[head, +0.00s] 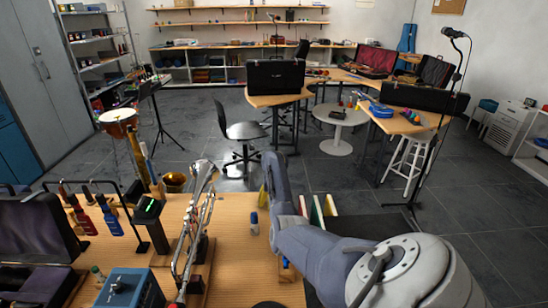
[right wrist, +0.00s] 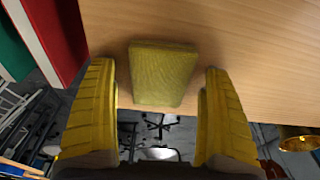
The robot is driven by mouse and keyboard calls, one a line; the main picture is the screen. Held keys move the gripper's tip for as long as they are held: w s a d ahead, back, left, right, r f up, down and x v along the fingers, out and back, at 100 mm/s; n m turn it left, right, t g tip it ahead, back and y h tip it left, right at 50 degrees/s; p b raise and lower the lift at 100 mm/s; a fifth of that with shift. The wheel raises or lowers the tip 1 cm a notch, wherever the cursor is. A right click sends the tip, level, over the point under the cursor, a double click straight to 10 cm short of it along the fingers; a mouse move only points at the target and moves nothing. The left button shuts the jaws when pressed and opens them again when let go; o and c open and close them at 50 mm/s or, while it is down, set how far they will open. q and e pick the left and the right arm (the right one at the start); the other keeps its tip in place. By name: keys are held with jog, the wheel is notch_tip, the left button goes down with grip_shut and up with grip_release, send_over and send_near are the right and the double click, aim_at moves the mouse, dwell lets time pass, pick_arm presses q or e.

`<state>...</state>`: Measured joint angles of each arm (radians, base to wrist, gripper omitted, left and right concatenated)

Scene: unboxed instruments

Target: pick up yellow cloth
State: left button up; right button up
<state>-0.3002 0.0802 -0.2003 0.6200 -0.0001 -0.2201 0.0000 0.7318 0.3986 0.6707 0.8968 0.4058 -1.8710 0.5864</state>
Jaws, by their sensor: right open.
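The yellow cloth (right wrist: 162,76) shows in the right wrist view as a flat, folded-looking block at the edge of the wooden table. My right gripper (right wrist: 159,66) is open, with one yellow finger on each side of the cloth. Gaps show between the cloth and both fingers, and nothing is held. In the head view my right arm comes in from the lower right and covers the area where the cloth lies. A small yellow part of the right gripper (head: 262,196) shows beside the arm. My left gripper is not in either view.
A trumpet (head: 197,235) stands left of my right arm, with a small bottle (head: 254,223) between. Red, green and pale upright books (head: 317,212) stand right of the arm. A blue box (head: 130,289) and an open dark case (head: 38,235) fill the left side.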

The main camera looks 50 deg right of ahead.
dwell(0.3)
jog(key=shift+a+f, duration=0.1)
jog(key=c, duration=1)
jog(key=shift+s, duration=0.1)
